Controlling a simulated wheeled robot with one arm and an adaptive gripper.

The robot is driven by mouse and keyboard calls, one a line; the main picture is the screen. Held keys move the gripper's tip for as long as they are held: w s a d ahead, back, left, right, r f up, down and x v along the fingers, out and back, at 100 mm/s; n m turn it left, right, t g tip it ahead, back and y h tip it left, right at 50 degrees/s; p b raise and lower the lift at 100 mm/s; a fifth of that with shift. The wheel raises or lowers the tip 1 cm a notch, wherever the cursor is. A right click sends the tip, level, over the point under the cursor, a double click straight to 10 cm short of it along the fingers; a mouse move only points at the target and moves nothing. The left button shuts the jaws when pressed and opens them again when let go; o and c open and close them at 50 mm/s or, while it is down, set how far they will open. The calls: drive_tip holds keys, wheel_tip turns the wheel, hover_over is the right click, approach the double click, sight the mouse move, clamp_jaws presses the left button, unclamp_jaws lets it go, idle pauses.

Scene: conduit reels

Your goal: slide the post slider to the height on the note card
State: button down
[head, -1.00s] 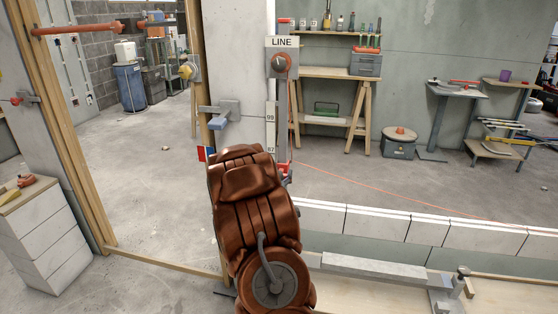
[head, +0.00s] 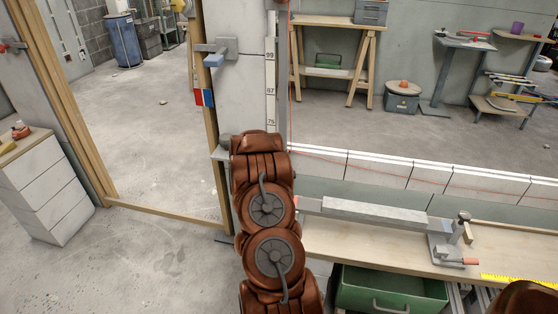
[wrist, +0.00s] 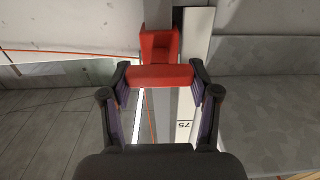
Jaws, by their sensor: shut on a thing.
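The post scale (head: 271,80) shows marks 99, 87 and 75 on the post in the head view. The lower post is hidden behind my brown arm there, and so is the slider. In the wrist view, the red slider (wrist: 160,78) sits on the post, with a red block behind its grip bar. My gripper (wrist: 161,85) is closed on that bar, a dark finger at each end. The 75 mark of the scale (wrist: 186,105) shows upside down beside it. No note card is readable in either view.
A white block wall (head: 400,168) runs right from the post, with a red string near its top. A bench (head: 340,240) with a clamp (head: 450,240) and green drawer (head: 390,290) stands at front right. A grey lever bracket (head: 214,55) juts left of the post.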

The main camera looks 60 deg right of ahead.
drive_tip(key=shift+s+f, duration=0.15)
drive_tip(key=shift+f, duration=0.15)
drive_tip(key=shift+c, duration=1.2)
unclamp_jaws()
drive_tip(key=v, duration=1.2)
drive_tip(key=shift+r, duration=0.1)
